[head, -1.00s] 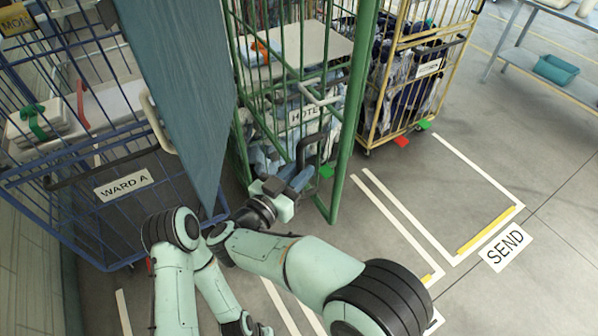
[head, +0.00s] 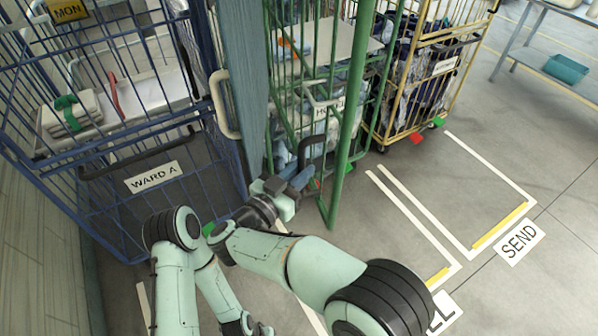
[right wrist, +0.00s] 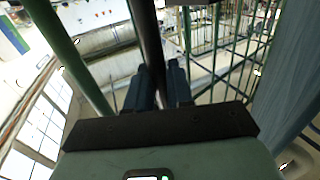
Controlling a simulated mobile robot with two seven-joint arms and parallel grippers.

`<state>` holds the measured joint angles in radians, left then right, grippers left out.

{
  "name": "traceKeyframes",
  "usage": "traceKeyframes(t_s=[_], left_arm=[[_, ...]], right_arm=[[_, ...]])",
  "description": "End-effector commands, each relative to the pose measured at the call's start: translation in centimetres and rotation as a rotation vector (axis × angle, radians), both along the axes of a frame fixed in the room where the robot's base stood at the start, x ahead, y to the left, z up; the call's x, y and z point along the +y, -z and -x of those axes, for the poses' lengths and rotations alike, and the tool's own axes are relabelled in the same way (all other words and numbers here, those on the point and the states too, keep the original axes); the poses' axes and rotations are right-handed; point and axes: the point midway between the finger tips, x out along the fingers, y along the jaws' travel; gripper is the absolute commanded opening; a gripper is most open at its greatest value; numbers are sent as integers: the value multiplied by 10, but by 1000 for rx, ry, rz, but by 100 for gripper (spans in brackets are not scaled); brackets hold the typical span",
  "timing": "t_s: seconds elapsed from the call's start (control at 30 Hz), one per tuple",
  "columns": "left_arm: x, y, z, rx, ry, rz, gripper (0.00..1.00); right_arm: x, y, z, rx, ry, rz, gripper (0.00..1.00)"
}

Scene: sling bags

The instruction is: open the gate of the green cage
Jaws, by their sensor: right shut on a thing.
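The green cage (head: 287,110) stands at the upper middle of the head view, with a white sign on its front. A thick green upright (head: 350,125) with a short foot bar stands at its near front. My right gripper (head: 298,184) is in front of the cage, shut on a black bar handle (head: 311,145). In the right wrist view the dark bar (right wrist: 149,45) runs between the fingers (right wrist: 160,85). Whether the gate stands ajar is hard to tell. What seems to be my left gripper (head: 248,328) is low at the bottom edge; its jaws are unclear.
A blue-grey panel (head: 243,90) with a cream handle (head: 222,105) stands close left of the green cage. A blue cage marked WARD A (head: 152,177) is at left. A yellow cage (head: 405,90) stands behind right. Marked floor at right is clear.

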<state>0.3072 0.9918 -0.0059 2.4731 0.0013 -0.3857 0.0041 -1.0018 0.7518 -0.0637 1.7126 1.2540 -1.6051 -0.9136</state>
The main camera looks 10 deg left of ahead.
Motion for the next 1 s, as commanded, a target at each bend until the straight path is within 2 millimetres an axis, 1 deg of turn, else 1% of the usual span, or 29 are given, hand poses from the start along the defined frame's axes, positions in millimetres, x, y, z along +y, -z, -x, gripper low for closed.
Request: traceKeyframes(t_s=[0.03, 0.53, 0.57, 0.6, 1.0], left_arm=[[0, -1, 0, 0, 0, 0, 43], [0, -1, 0, 0, 0, 0, 43], [0, -1, 0, 0, 0, 0, 43], [0, -1, 0, 0, 0, 0, 43], [0, -1, 0, 0, 0, 0, 43]], right_arm=[[2, -5, -3, -12, -9, -4, 0], [1, -5, -3, -12, -8, -4, 0], [1, -5, -3, -12, -8, -4, 31], [1, -5, -3, -11, -7, -5, 41], [0, -2, -2, -7, -4, 0, 41]])
